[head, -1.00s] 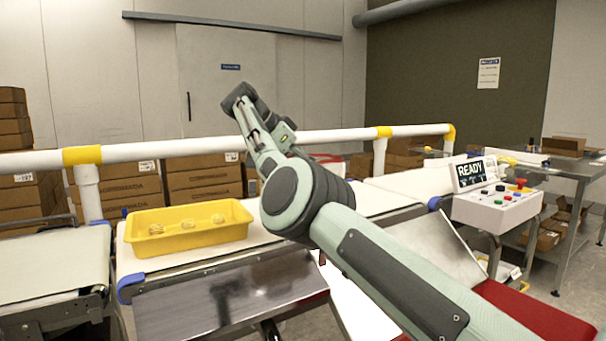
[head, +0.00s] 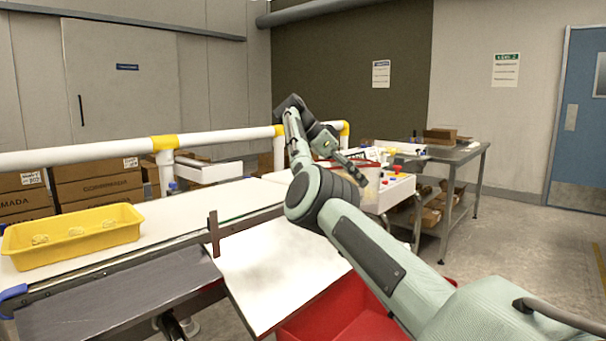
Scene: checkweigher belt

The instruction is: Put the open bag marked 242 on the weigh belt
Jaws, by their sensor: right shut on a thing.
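My right arm comes in from the lower right, and its gripper (head: 357,167) is at the far side of the arm, right of the belt line. It is shut on a pale, see-through bag (head: 368,186) with a red band near its top. The bag hangs in front of the control box, partly hidden by my arm; I cannot read its marking. The white belt (head: 232,198) runs from the left towards the back right, and my arm hides part of its right end. The bag appears apart from the belt. My left gripper is not in view.
A yellow tray (head: 108,230) with several small pale items stands on the belt's left part. A thin dark post (head: 214,232) rises at the belt's near edge. A white slide (head: 275,268) slopes to a red bin (head: 345,315). A white rail (head: 225,140) runs behind. A metal table (head: 465,152) stands right.

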